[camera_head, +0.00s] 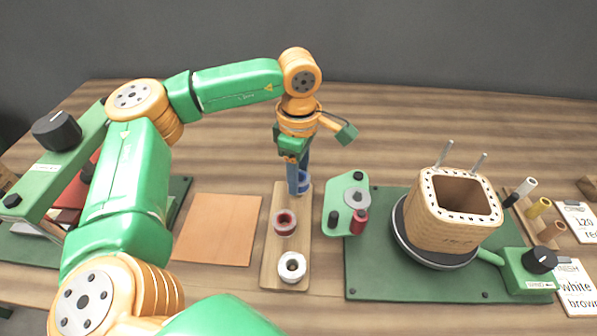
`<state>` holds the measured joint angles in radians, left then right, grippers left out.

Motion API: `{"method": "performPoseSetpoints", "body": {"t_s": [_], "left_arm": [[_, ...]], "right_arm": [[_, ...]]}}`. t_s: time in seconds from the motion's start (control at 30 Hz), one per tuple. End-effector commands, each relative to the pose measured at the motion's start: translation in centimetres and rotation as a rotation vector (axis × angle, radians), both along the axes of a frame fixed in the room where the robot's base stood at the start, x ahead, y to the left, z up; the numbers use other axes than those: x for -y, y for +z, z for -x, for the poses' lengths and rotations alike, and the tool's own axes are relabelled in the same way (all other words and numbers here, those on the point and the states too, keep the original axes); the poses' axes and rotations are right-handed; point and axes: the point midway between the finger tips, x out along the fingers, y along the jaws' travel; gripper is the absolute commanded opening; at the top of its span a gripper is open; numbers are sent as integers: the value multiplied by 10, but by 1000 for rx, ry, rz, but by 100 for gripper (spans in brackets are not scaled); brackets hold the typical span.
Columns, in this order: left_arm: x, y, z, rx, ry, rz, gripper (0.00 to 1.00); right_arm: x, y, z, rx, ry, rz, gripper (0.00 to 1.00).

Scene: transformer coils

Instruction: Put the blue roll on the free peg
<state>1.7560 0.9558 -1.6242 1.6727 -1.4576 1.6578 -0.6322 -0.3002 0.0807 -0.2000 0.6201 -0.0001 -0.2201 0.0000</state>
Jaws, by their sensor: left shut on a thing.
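My left gripper (298,185) points down over the far end of a narrow wooden board (269,240). It is shut on the blue roll (304,183), which is partly hidden by the fingers. I cannot tell whether the roll touches the board. A dark red roll (285,223) and a white roll (292,267) sit on the same board, nearer to me. A free peg cannot be made out clearly. My right gripper is not in view.
A small green tensioner plate (345,190) stands right of the board. Beyond it a square wooden coil former (455,235) with two upright grey pins sits on a green base (375,285). A tan mat (218,230) lies left. A rack (545,237) holds several coloured tubes.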

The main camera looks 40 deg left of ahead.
Motion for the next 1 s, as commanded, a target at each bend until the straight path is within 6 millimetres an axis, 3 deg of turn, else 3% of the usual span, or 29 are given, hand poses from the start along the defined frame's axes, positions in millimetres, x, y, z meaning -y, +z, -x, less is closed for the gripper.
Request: {"method": "performPoseSetpoints", "body": {"t_s": [1.0], "left_arm": [[0, -14, 0, 0, 0, -1, 0]], "right_arm": [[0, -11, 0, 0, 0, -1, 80]]}}
